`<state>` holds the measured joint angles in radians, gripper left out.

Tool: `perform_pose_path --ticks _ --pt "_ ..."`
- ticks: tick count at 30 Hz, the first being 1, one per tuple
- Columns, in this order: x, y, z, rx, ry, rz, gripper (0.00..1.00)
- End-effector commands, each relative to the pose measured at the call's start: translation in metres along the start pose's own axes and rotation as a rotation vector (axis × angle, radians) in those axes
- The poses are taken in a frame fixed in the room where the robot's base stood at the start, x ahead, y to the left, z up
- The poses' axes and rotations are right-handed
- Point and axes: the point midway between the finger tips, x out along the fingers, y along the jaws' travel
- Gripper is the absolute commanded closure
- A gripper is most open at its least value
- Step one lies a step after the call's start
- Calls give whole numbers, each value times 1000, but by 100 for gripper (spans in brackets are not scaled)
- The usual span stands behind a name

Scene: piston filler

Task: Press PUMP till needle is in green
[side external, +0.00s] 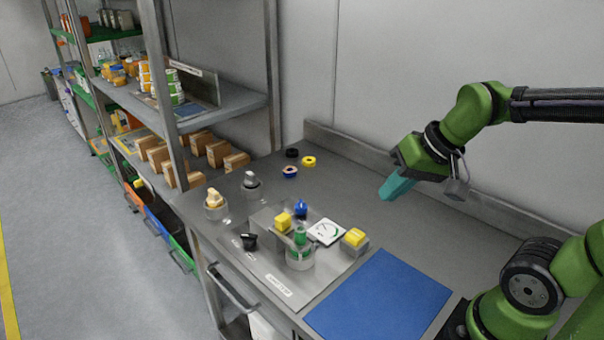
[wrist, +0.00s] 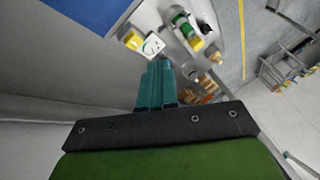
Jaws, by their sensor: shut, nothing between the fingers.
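The piston filler stands on a grey plate on the steel bench. A white gauge (side external: 325,231) with a green arc sits in its middle; it also shows in the wrist view (wrist: 153,45). The needle is too small to read. A yellow block-shaped button (side external: 355,238) is right of the gauge, and a second yellow block (side external: 283,220) is on the filler's left part. I cannot read which is PUMP. A green-topped clear container (side external: 300,243) stands in front. My gripper (side external: 386,196), with teal fingers, is shut and empty, in the air above and behind the filler, touching nothing.
A blue mat (side external: 375,298) lies right of the filler. A black knob (side external: 249,241), a blue part (side external: 301,207) and two capped jars (side external: 215,204) are around it. Tape rolls (side external: 290,172) lie behind. Shelves (side external: 215,105) stand left. The bench's back right is clear.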

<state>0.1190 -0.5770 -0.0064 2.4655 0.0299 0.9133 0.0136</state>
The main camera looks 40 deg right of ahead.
Motion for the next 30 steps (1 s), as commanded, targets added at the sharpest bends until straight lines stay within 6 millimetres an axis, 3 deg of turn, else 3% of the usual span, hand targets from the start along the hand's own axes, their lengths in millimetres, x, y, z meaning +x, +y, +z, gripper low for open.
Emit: perform_pose_path --ticks 5,12,19,24,30 --pt "32 22 -16 424 -157 51 100" --pt "71 43 -36 1186 -370 110 100" --pt "98 48 -62 1953 -588 184 100" --pt "95 34 -75 2229 -682 215 100" --pt "93 29 -75 2332 -712 251 100"
